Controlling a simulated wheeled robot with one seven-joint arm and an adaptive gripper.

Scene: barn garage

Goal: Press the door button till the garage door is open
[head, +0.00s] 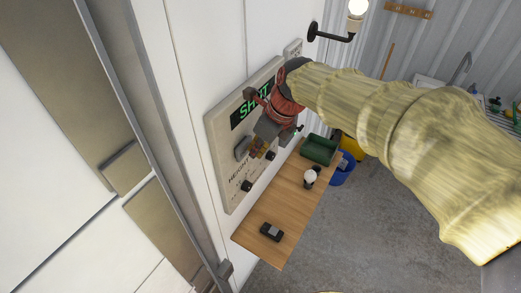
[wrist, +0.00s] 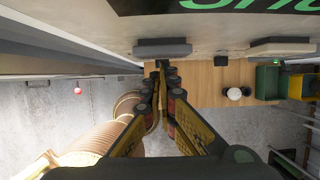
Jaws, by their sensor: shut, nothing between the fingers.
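A beige control panel (head: 222,150) is fixed to the white wall. A grey button (head: 242,147) sits below the display, left of my gripper. My gripper (head: 258,150) is shut and empty, close to the panel face. Whether the tips touch the button I cannot tell.
Below the panel a wooden bench (head: 262,226) holds a dark device (head: 271,231), a white-topped object (head: 310,177) and a green bin (head: 320,150). A blue bin (head: 343,170) stands beyond it.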

